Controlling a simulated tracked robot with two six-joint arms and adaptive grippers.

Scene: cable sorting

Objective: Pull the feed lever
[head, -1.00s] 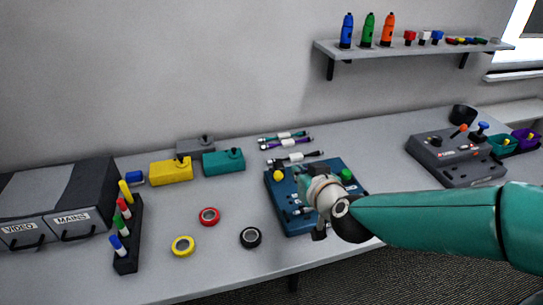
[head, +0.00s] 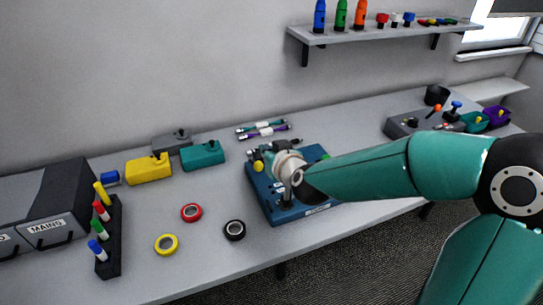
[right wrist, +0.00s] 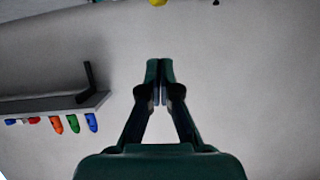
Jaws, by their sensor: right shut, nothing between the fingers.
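A blue control panel (head: 262,197) lies on the table, with a yellow knob (head: 258,166), a green part and small switches. My right gripper (head: 264,154) is over its back part, and my wrist and forearm hide much of it. In the right wrist view the gripper (right wrist: 158,82) is shut and empty, with pale wall behind it. A dark grey control box (head: 398,127) at the right carries an orange-knobbed stick (head: 437,107) and a blue-topped stick (head: 455,106). I cannot tell which control is the feed lever. My left gripper is out of view.
Yellow (head: 149,170) and teal (head: 203,156) boxes stand at the back left. Tape rolls (head: 191,212) lie in front, beside a marker rack (head: 113,250). Cables (head: 262,131) lie behind the panel. A wall shelf (head: 390,33) holds bottles.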

